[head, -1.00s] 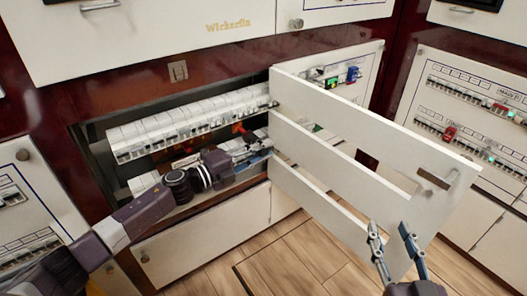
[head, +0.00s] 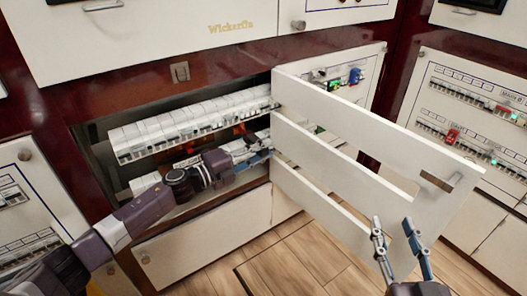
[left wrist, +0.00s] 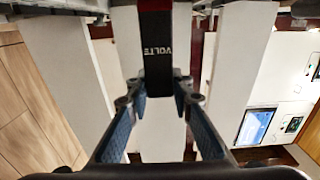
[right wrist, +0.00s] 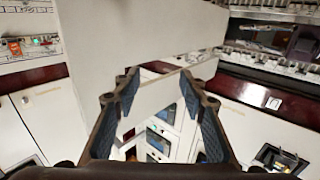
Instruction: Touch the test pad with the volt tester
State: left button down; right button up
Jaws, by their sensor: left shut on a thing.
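My left gripper (head: 262,155) reaches into the open breaker cabinet, below the upper breaker row and beside the hinge side of the open door. In the left wrist view it is shut on the volt tester (left wrist: 157,50), a black body with white lettering between the fingertips. The tester's tip is hidden. I cannot make out the test pad in any view; the arm, door and breaker rows cover much of the cabinet inside. My right gripper (head: 393,224) is open and empty in front of the door's lower outer part.
The slotted white door (head: 345,110) stands swung open to the right of the cabinet. An upper breaker row (head: 195,118) spans the opening above my left arm, and a lower row lies partly behind it. Another breaker panel (head: 470,110) is at right. Wooden floor (head: 290,265) is clear below.

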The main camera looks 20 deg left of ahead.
pick_arm(q)
jog(key=shift+w+a+r, duration=0.1)
pick_arm(e)
jog(key=shift+s+f+g, duration=0.1)
jog(key=shift+f+g, duration=0.2)
jog(key=shift+f, duration=0.25)
pick_arm(q)
jog(key=shift+a, duration=0.1)
pick_arm(e)
jog(key=shift+d, duration=0.1)
dwell(1.2)
